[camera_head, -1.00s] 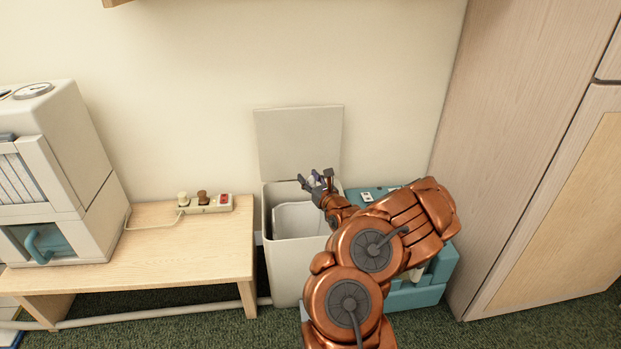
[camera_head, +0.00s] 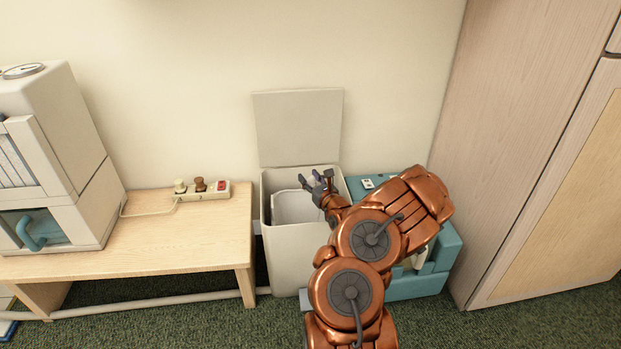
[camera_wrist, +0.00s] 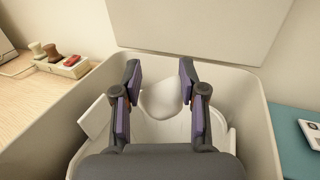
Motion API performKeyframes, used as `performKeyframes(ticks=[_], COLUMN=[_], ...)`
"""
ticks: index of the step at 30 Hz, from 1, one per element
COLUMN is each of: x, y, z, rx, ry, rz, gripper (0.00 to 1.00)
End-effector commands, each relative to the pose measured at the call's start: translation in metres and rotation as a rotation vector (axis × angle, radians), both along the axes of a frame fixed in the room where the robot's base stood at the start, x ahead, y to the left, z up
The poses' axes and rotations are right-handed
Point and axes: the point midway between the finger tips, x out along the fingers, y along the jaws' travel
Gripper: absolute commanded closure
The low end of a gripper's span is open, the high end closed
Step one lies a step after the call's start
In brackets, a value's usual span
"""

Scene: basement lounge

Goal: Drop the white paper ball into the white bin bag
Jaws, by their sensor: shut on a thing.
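The white paper ball (camera_wrist: 162,99) is held between the fingertips of my gripper (camera_wrist: 160,88) in the wrist view. My gripper (camera_head: 315,183) is over the opening of the open bin (camera_head: 292,252) in the head view, toward its right side. The white bin bag (camera_head: 290,207) lines the bin. It also shows below and around the fingers in the wrist view (camera_wrist: 98,117). The ball is hard to make out in the head view. My arm hides the bin's right front part.
The raised bin lid (camera_head: 298,128) stands behind against the wall. A wooden bench (camera_head: 185,237) with a power strip (camera_head: 205,191) is on the left. A teal box (camera_head: 425,281) is right of the bin, beside a tall wooden cabinet (camera_head: 545,170).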

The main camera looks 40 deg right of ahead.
Motion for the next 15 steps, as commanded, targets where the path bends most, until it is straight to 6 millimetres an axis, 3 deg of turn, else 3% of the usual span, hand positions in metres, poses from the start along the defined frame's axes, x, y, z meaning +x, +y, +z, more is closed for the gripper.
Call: performKeyframes(ticks=[3, 4, 11, 15], x=[0.0000, 0.0000, 0.0001, 0.0002], y=[0.0000, -0.0001, 0.0001, 0.0002], z=[0.0005, 0.0006, 0.0006, 0.0004], rx=[0.000, 0.000, 0.000, 0.000], ry=[0.000, 0.000, 0.000, 0.000], rz=[0.000, 0.000, 0.000, 0.000], gripper=[0.72, 0.56, 0.32, 0.29])
